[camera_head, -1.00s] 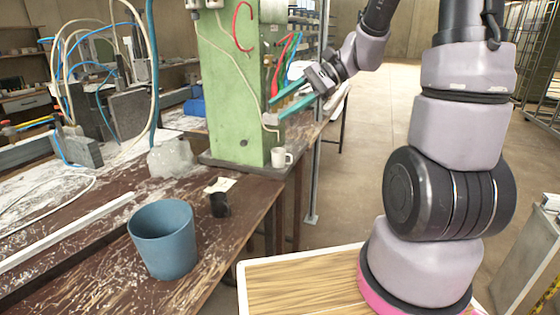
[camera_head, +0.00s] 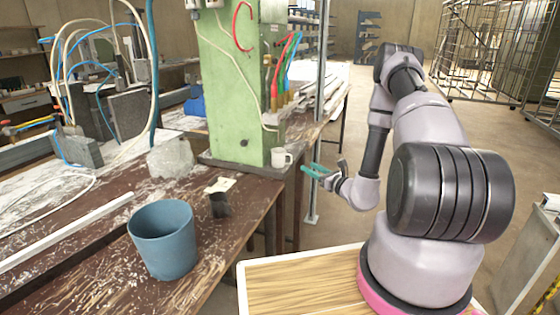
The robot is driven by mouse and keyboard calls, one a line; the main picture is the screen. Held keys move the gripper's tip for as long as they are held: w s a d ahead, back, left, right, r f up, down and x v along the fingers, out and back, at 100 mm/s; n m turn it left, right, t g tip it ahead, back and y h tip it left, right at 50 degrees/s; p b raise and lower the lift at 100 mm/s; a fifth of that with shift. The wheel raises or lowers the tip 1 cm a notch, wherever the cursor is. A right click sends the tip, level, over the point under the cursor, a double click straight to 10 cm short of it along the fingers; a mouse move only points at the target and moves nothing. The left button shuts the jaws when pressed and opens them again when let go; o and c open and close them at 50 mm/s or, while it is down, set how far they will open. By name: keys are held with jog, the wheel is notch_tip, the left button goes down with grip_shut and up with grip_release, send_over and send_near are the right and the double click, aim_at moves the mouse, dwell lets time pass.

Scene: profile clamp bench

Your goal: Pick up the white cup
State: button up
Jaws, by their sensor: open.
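A small white cup (camera_head: 281,157) stands upright on the right edge of the green machine's base, beside the green column. Its handle shows on its right side. My gripper (camera_head: 306,170), with teal fingers, is just to the right of the cup in the picture and a little lower. The fingers are apart with nothing between them, and they point left toward the cup. They do not appear to touch it.
A large blue pot (camera_head: 163,240) and a small dark cup (camera_head: 219,204) stand on the worn brown bench (camera_head: 110,270). A metal post (camera_head: 317,120) stands behind my gripper. Open floor lies to the right.

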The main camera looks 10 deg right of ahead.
aim_at(282, 159)
jog(key=x, duration=1)
jog(key=shift+w+f+m+h, duration=0.3)
jog(key=shift+f, duration=0.15)
jog(key=shift+d, duration=0.1)
grip_shut()
dwell(0.9)
